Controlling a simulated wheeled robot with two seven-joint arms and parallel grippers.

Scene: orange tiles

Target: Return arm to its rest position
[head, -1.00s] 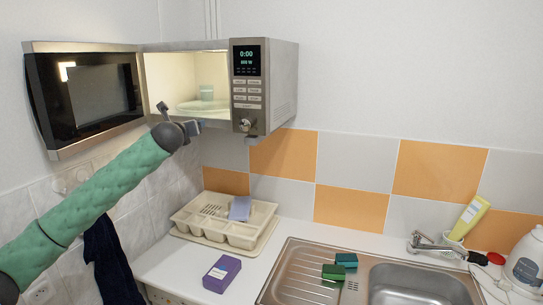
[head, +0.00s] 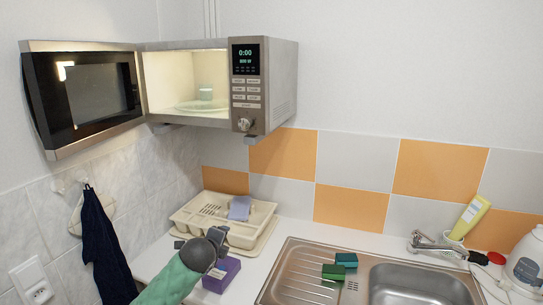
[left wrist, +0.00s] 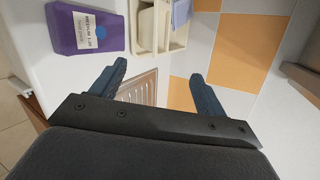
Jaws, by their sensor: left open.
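My left arm comes in from the bottom left in the head view, and its gripper (head: 202,241) is low over the counter, in front of the dish rack. In the left wrist view the two blue-grey fingers of my left gripper (left wrist: 158,90) are spread apart with nothing between them. My right gripper shows in neither view. The wall microwave (head: 279,85) stands with its door (head: 95,130) swung open to the left.
A purple box (head: 222,274) is partly hidden behind my gripper; it also shows in the left wrist view (left wrist: 70,38). The cream dish rack (head: 262,215) stands behind. The sink (head: 405,285), with green sponges (head: 333,271) beside it, is at right. A dark towel (head: 103,245) hangs at left.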

